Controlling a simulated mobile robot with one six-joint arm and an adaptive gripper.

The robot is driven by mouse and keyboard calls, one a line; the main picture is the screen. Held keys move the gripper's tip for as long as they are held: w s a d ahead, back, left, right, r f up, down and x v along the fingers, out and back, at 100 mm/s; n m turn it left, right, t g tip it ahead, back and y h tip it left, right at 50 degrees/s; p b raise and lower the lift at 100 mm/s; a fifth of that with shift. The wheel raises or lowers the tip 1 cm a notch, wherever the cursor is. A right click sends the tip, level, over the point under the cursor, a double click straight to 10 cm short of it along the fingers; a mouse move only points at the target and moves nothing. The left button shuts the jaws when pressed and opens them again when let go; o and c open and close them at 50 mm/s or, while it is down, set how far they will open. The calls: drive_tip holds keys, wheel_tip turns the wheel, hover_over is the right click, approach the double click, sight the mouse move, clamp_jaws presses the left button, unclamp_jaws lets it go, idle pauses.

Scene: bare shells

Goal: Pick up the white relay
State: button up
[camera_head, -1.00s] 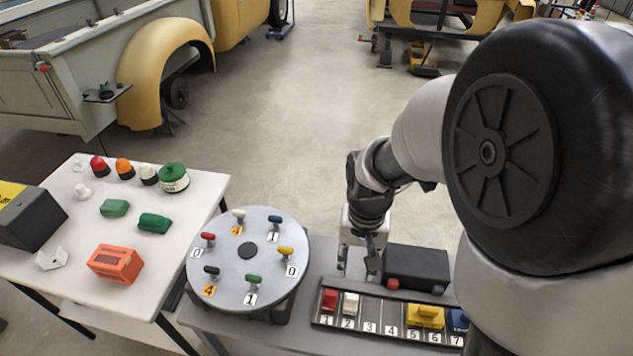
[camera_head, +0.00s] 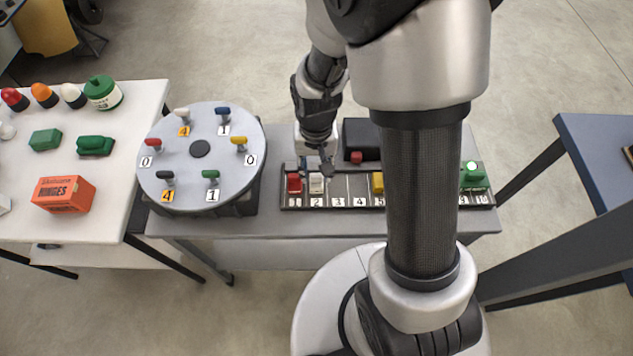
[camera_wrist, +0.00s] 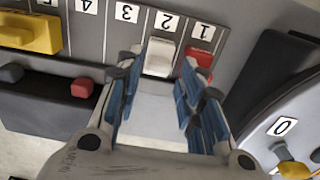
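The white relay (camera_head: 316,185) stands in slot 2 of the numbered rail (camera_head: 358,190), just right of a red relay (camera_head: 294,184) in slot 1. In the wrist view the white relay (camera_wrist: 160,57) shows at the top, between the ends of the two blue-padded fingers. My gripper (camera_wrist: 162,75) is open, with a clear gap between its fingers and nothing held. In the head view my gripper (camera_head: 317,167) points down just behind and above the white relay. I cannot tell whether a finger touches it.
Slots 3 and 4 are empty; a yellow relay (camera_head: 377,184) follows them. A black box (camera_head: 361,138) with a red button stands behind the rail. A round turntable (camera_head: 198,175) with coloured handles is to the left. A green relay (camera_head: 473,177) sits near the rail's right end.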

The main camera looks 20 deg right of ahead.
sight(316, 175)
drive_tip(key=f+b, duration=0.1)
drive_tip(key=f, duration=0.3)
drive_tip(key=shift+w+d+f+b, duration=0.1)
drive_tip(key=shift+w+f+b, duration=0.1)
drive_tip(key=shift+b, duration=0.15)
drive_tip(key=shift+r, duration=0.1)
drive_tip(key=c, duration=0.7)
drive_tip(key=shift+c, duration=0.2)
drive_tip(key=shift+r, duration=0.15)
